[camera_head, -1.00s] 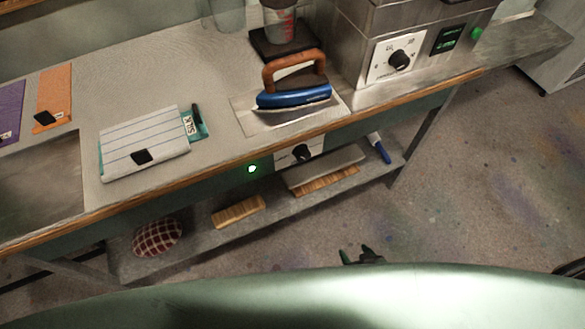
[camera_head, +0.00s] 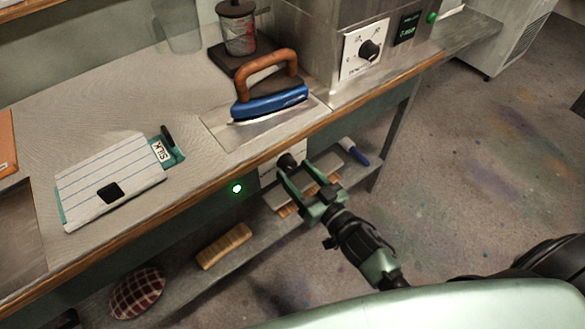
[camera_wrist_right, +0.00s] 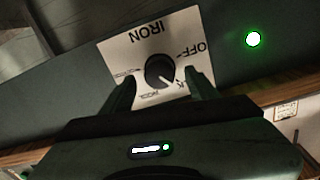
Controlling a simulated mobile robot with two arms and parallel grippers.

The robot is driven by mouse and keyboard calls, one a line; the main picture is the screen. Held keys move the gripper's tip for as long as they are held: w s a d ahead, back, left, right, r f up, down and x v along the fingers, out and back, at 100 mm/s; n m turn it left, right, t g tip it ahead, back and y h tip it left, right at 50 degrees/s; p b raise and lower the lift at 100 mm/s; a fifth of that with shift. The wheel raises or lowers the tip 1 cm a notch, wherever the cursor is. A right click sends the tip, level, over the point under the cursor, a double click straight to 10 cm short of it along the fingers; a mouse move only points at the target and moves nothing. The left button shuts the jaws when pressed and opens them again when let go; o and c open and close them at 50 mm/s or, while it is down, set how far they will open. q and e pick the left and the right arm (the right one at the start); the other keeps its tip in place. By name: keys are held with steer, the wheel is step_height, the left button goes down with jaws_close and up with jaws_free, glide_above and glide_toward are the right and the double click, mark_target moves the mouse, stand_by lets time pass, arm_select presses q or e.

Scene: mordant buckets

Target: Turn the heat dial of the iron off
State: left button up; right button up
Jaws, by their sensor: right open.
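The iron's heat dial (camera_head: 287,161) is a black knob on a white plate on the table's front apron. In the right wrist view the dial (camera_wrist_right: 160,72) sits on a plate lettered IRON and OFF, which appears upside down. Its pale pointer mark points toward the lower right of that view, away from the OFF lettering. My right gripper (camera_head: 297,183) is open just in front of the dial; its fingers (camera_wrist_right: 162,92) stand on either side of the knob's lower part in the wrist view, apart from it. The blue iron (camera_head: 270,102) with a brown handle rests on a metal plate above. My left gripper is not in view.
A green light (camera_head: 237,189) glows on the apron left of the dial. The lower shelf holds a wooden brush (camera_head: 224,246), a checked cushion (camera_head: 137,293) and a blue-handled tool (camera_head: 355,152). A steel unit with another dial (camera_head: 369,51) stands on the table.

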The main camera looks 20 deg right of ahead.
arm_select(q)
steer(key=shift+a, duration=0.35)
arm_select(e)
steer(key=shift+x, duration=0.95)
jaws_close()
